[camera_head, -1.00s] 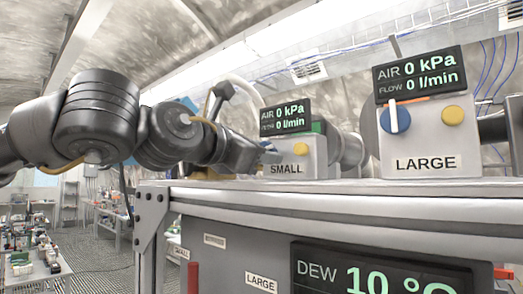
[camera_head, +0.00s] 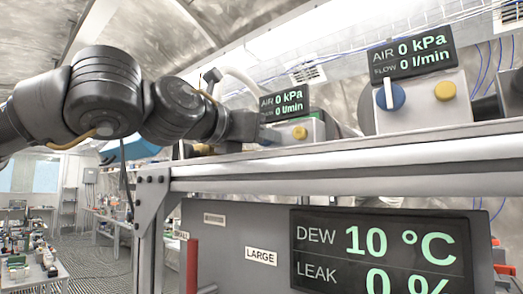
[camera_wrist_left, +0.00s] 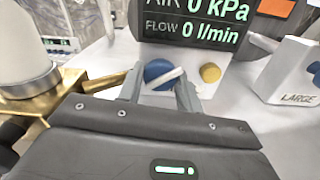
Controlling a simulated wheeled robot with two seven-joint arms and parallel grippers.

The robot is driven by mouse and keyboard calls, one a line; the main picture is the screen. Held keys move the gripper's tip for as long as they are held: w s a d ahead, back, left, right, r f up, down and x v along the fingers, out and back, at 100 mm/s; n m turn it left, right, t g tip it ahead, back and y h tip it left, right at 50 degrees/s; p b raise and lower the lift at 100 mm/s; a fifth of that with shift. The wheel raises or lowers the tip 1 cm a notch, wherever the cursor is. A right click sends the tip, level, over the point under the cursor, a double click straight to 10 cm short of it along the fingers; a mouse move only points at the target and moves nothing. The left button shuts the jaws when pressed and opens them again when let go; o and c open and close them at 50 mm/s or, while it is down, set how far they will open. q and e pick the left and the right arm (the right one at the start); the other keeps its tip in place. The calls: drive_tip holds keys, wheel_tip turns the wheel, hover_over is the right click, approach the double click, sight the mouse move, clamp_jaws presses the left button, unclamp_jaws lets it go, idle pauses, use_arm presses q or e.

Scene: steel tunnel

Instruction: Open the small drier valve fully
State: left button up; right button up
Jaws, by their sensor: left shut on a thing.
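The small drier box (camera_head: 312,131) stands on the shelf, with a display (camera_head: 285,102) reading 0 kPa and 0 l/min. Its blue valve knob (camera_wrist_left: 156,70) with a white bar handle (camera_wrist_left: 167,79) shows in the left wrist view; the bar lies slanted, nearer level than upright. My left gripper (camera_head: 264,134) reaches the box from the left and hides the knob in the head view. Its fingers (camera_wrist_left: 160,88) are shut on the valve handle, one on each side. My right gripper is not in view.
A yellow button (camera_wrist_left: 210,72) sits right of the knob. The large drier box (camera_head: 425,105), with its own blue knob (camera_head: 391,96), stands to the right. A brass fitting (camera_wrist_left: 75,88) is close left of my fingers. The shelf edge (camera_head: 350,160) runs below my gripper.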

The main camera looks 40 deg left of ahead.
use_arm(q)
drive_tip(key=n+b, duration=0.2)
drive_tip(key=n, duration=0.1)
drive_tip(key=shift+f, duration=0.15)
drive_tip(key=shift+n+b, duration=0.55)
drive_tip(key=shift+n, duration=0.25)
drive_tip(key=n+b, duration=0.1)
drive_tip(key=n, duration=0.3)
drive_tip(key=shift+r, duration=0.2)
drive_tip(key=shift+n, duration=0.3)
drive_tip(key=o, duration=1)
